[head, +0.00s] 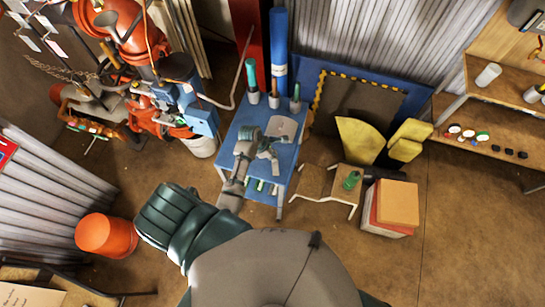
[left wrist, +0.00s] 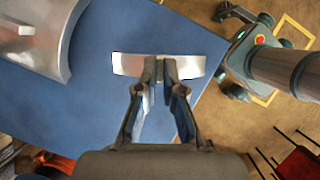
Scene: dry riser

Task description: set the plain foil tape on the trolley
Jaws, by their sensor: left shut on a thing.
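The trolley has a blue top (head: 246,121) and stands near the middle of the head view. Its blue top (left wrist: 120,30) fills much of the left wrist view. My left gripper (head: 270,151) is over this top in the head view. In the left wrist view my left gripper (left wrist: 161,66) is shut on the plain foil tape (left wrist: 128,64), a silvery curved band. I cannot tell whether the tape touches the top. My right gripper is not in view.
A larger curved silvery piece (left wrist: 40,40) lies on the blue top. A small table (head: 336,188) and stacked boxes (head: 397,203) stand to the right. An orange bucket (head: 106,235) is left.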

